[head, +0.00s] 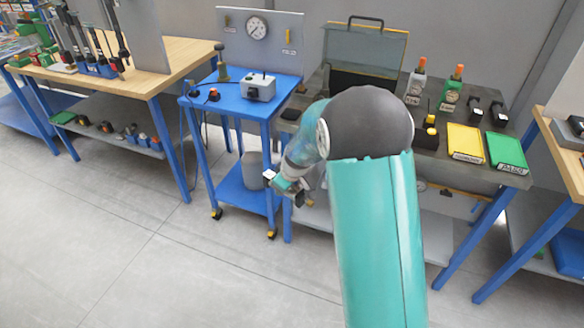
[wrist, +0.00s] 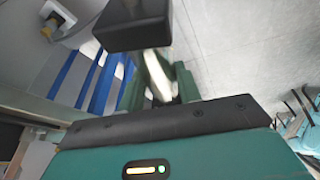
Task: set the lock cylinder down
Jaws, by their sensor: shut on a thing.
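My gripper (head: 287,188) hangs low in front of the blue cart, between it and the grey bench. In the wrist view its green fingers (wrist: 160,82) are closed around a pale, narrow piece (wrist: 157,78), which I take to be the lock cylinder. A black block (wrist: 132,24) shows beyond the fingers; I cannot tell whether it is part of the held thing. In the head view the held piece is too small to make out clearly. My arm hides part of the bench.
The blue cart (head: 233,104) carries a gauge panel (head: 285,32) and a grey button box (head: 258,88). A wooden bench (head: 165,60) stands left. The front floor is clear.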

